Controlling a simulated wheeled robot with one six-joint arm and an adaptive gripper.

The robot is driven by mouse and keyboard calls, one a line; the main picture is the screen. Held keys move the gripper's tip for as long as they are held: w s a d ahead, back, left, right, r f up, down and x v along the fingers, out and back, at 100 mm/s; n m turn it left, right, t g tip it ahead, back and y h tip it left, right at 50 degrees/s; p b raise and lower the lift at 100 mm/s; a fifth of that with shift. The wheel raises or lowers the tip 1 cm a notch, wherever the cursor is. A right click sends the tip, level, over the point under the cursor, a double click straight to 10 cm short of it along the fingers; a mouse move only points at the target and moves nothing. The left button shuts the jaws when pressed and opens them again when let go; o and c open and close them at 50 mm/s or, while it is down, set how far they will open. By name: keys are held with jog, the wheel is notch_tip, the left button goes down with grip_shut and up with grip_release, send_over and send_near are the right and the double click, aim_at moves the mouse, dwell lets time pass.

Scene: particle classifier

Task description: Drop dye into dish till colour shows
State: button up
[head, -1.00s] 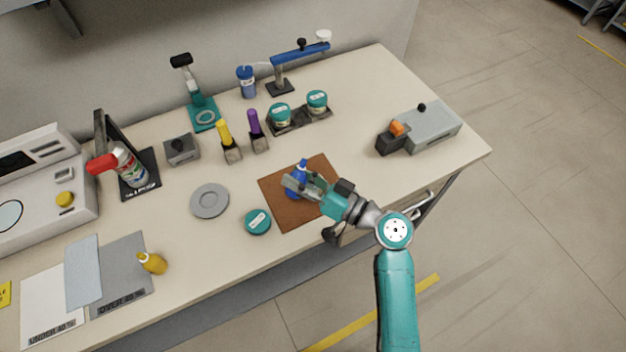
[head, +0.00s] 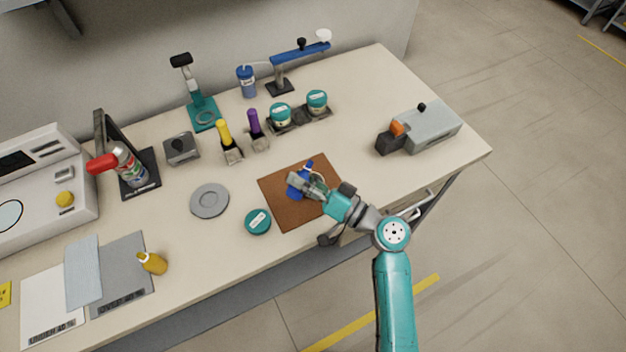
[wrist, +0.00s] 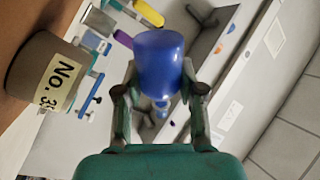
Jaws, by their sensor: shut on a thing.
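My gripper (head: 306,184) is shut on a blue bottle (head: 296,190), above the brown mat (head: 284,213). In the wrist view the bottle (wrist: 160,55) sits between both fingers of my gripper (wrist: 158,92), and a narrower blue part shows beyond it. A grey-brown container labelled No. 3 (wrist: 42,78) stands at left in the wrist view, apart from the bottle. In the head view a pale curved rim shows behind my gripper; I cannot tell whether it is this container. A grey round dish (head: 209,201) lies left of the mat. No colour in it is visible.
A teal lid (head: 258,221) lies beside the mat. Two teal-lidded jars, yellow and purple tools (head: 254,121) and a blue-armed stand (head: 298,55) are behind.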

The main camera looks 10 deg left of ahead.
jog(key=shift+s+a+f+m, duration=0.1)
jog(key=shift+s+f+m, duration=0.05)
jog(key=shift+m, duration=0.75)
dwell(1.3)
jog(key=shift+s+a+m, duration=0.1)
jog(key=shift+m, duration=0.8)
dwell(1.6)
jog(key=shift+s+f+m+t+p, duration=0.1)
jog(key=shift+f+m+t+p, duration=0.15)
jog(key=shift+m, duration=0.45)
jog(key=shift+f+m+t+p, duration=0.15)
jog(key=shift+m+t+p, duration=0.2)
jog(key=shift+m, duration=0.35)
dwell(1.9)
